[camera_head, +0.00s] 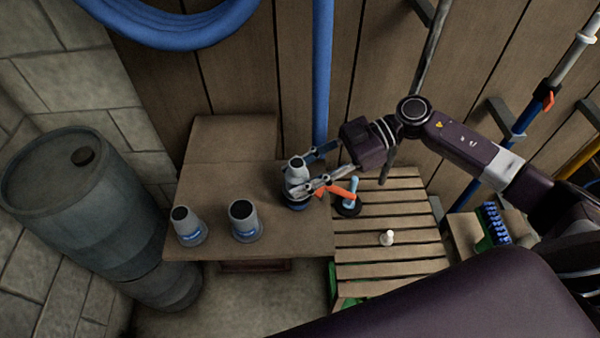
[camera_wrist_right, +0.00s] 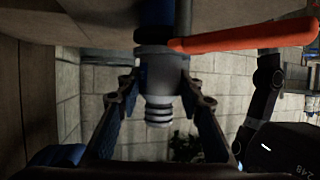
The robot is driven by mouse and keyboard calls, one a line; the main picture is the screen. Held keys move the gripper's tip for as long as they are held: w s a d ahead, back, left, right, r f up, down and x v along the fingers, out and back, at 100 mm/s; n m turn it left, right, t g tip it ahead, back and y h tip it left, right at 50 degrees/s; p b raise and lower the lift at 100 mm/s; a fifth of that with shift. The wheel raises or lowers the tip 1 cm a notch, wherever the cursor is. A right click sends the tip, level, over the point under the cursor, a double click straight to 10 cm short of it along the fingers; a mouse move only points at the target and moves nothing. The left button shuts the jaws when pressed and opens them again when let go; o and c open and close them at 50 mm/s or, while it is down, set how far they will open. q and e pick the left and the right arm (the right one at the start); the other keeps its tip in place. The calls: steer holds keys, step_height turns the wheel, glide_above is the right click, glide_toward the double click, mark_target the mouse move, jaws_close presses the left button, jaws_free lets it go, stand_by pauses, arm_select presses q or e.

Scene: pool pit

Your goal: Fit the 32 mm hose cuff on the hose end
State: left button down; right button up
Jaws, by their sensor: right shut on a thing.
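My right gripper (camera_head: 305,178) is at the back right of the brown tabletop. Its fingers are shut on a grey tapered cuff (camera_head: 297,165) with a dark top opening. In the right wrist view the fingers clasp both sides of this grey cuff (camera_wrist_right: 160,78), and a ribbed narrow end shows. Two similar grey cuffs with blue labels stand upright on the tabletop, one at the left (camera_head: 188,227) and one in the middle (camera_head: 244,221). A blue hose (camera_head: 322,80) hangs down behind my gripper; its lower end is hidden. I cannot tell the cuff sizes. My left gripper is not in view.
A blue fitting with an orange handle (camera_head: 338,191) stands close right of the gripper; the handle (camera_wrist_right: 240,38) shows in the wrist view. A slatted platform (camera_head: 400,210) with a small white piece (camera_head: 387,238) is at right. A large barrel (camera_head: 80,200) stands left.

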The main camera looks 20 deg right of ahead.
steer(key=shift+f, duration=0.35)
stand_by(0.3)
steer(key=o, duration=1.3)
steer(key=shift+o, duration=0.2)
steer(key=o, duration=0.4)
steer(key=p+v, duration=0.2)
steer(key=v, duration=0.9)
